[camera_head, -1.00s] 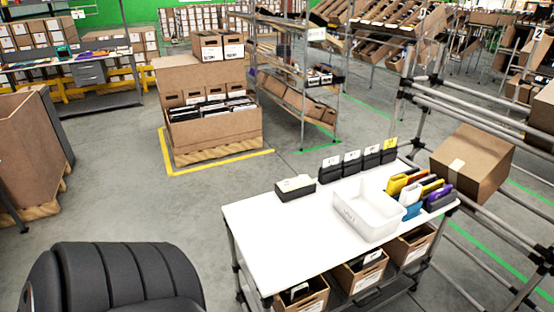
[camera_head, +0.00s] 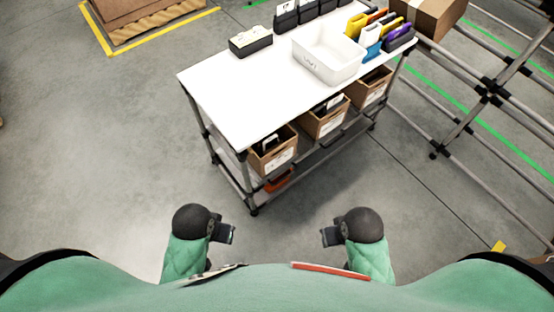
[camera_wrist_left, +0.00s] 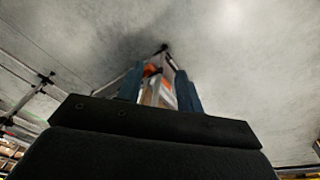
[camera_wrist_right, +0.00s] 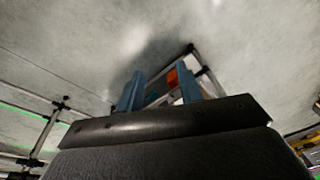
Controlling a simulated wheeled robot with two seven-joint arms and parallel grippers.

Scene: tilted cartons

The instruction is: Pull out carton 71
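Three brown cartons sit tilted under the white tabletop, a left one (camera_head: 281,158), a middle one (camera_head: 331,123) and a right one (camera_head: 376,91). White labels show on their fronts, but the numbers are too small to read, so I cannot tell which is carton 71. Dark and white items stand inside them. My left gripper (camera_head: 232,235) and right gripper (camera_head: 325,237) are low in front of the table, apart from the cartons. In the left wrist view (camera_wrist_left: 158,88) and right wrist view (camera_wrist_right: 160,92), the fingers are spread with nothing between them.
The white tabletop (camera_head: 235,95) carries a white bin (camera_head: 327,60), black holders (camera_head: 250,42) and colourful items at the right. An orange thing (camera_head: 280,180) lies on the lower shelf. A pipe rack (camera_head: 480,95) stands at right. The floor before the table is clear.

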